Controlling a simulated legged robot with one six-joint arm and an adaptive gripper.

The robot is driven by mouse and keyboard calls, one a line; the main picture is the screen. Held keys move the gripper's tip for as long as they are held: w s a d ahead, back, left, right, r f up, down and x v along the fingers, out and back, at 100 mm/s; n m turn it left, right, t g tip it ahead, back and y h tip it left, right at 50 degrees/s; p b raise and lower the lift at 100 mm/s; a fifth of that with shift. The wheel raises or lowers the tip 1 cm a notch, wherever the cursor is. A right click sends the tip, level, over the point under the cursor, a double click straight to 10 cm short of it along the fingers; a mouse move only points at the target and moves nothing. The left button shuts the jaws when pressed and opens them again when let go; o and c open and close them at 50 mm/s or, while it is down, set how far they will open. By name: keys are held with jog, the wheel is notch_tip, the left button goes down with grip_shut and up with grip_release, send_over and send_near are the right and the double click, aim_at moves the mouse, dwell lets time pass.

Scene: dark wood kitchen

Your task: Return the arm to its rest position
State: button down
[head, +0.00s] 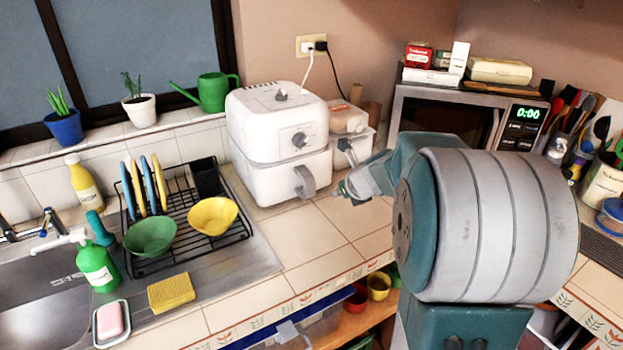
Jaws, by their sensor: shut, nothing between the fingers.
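My arm, teal and grey, fills the right middle of the head view, with a large grey cylindrical joint closest to the camera. My gripper (343,186) is at the arm's far end, pointing left over the tiled counter, just right of the white air fryer (280,145). It is shut and holds nothing. In the picture it overlaps the area beside the fryer's grey handle; I cannot tell the exact gap. The arm's big joint hides part of the counter and the front of the microwave (455,112).
A dish rack (185,215) with a green and a yellow bowl stands left of the fryer, by the sink (45,305). Utensils and jars crowd the right end. The tiled counter (320,235) in front of the fryer is clear. Open shelves lie below.

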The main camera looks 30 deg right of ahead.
jog(key=s+a+r+n+g+y, duration=0.1)
jog(key=s+a+r+n, duration=0.3)
jog(key=a+n, duration=0.45)
jog(key=s+a+r+n+g+y, duration=0.1)
jog(key=s+a+r+n, duration=0.1)
jog(key=s+a+n, duration=0.55)
jog(key=s+a+n+h, duration=0.1)
jog(key=s+a+n, duration=0.1)
jog(key=s+n, duration=0.4)
jog(key=s+a+f+n+g+h, duration=0.1)
jog(key=s+a+n, duration=0.2)
jog(key=s+n, duration=0.4)
jog(key=n, duration=0.6)
jog(key=shift+s+n, duration=0.15)
jog(key=shift+n, duration=0.15)
